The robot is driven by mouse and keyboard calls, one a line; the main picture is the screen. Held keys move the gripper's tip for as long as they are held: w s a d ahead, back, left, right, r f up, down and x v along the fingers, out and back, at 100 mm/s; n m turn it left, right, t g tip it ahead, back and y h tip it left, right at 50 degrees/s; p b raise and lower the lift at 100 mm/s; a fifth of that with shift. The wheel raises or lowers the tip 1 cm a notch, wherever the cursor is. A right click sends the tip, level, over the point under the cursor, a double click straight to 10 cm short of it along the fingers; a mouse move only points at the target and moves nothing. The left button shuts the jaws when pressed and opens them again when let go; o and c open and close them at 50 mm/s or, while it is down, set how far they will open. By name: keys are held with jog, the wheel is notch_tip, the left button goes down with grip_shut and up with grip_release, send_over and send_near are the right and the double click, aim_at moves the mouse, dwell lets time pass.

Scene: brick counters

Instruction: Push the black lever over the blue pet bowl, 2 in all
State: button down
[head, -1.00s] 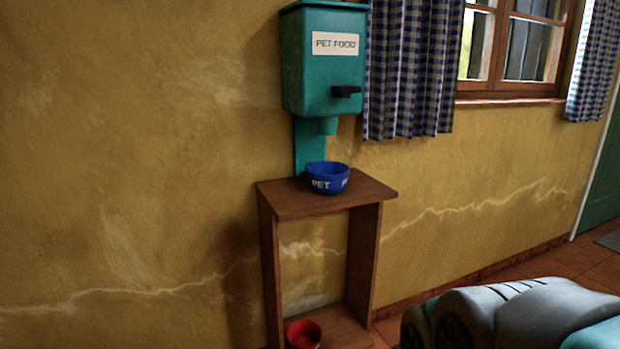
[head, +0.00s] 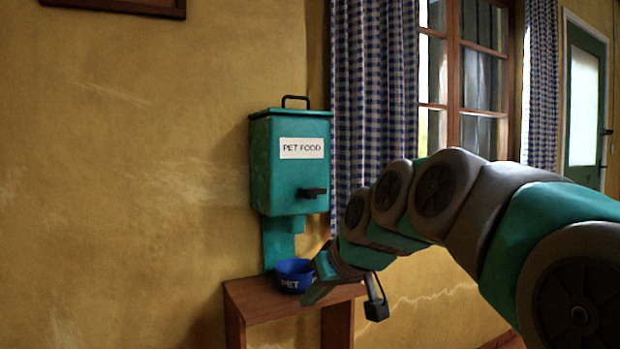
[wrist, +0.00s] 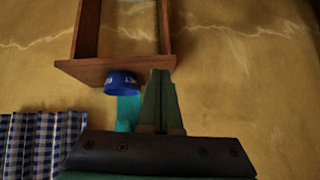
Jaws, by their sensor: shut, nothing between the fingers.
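The black lever (head: 313,192) sticks out of the front of the teal pet food dispenser (head: 262,165) on the wall. The blue pet bowl (head: 291,280) stands upright on the small wooden table (head: 262,306) under the dispenser's spout; its contents cannot be seen. My gripper (head: 312,292) is in front of the table, close to the bowl's right side in the picture and below the lever. In the upside-down wrist view, my gripper's fingers (wrist: 160,72) are together and empty, beside the blue bowl (wrist: 121,84). The lever is not seen there.
A checkered curtain (head: 372,90) hangs right of the dispenser, beside a window (head: 470,70). The table's edge (wrist: 85,70) lies close to my fingers in the wrist view.

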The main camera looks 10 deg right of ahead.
jog(key=w+d+r+t, duration=0.2)
jog(key=w+r, duration=0.1)
jog(key=r, duration=0.5)
jog(key=w+d+r+t, duration=0.2)
jog(key=w+d+r, duration=0.1)
jog(key=r, duration=0.5)
jog(key=w+d+r+t+p, duration=0.1)
jog(key=w+r, duration=0.3)
jog(key=r, duration=0.4)
jog(key=shift+d+r+n+t+y, duration=0.2)
jog(key=shift+d+n+t+y, duration=0.15)
jog(key=shift+d+t, duration=0.45)
jog(key=shift+a, duration=0.1)
jog(key=p, duration=0.2)
send_over(316, 188)
jog(key=shift+s+f, duration=0.15)
jog(key=shift+f, duration=0.5)
jog(key=shift+s+f, duration=0.15)
jog(key=shift+f, duration=0.45)
jog(key=shift+s+f, duration=0.15)
jog(key=shift+f, duration=1.85)
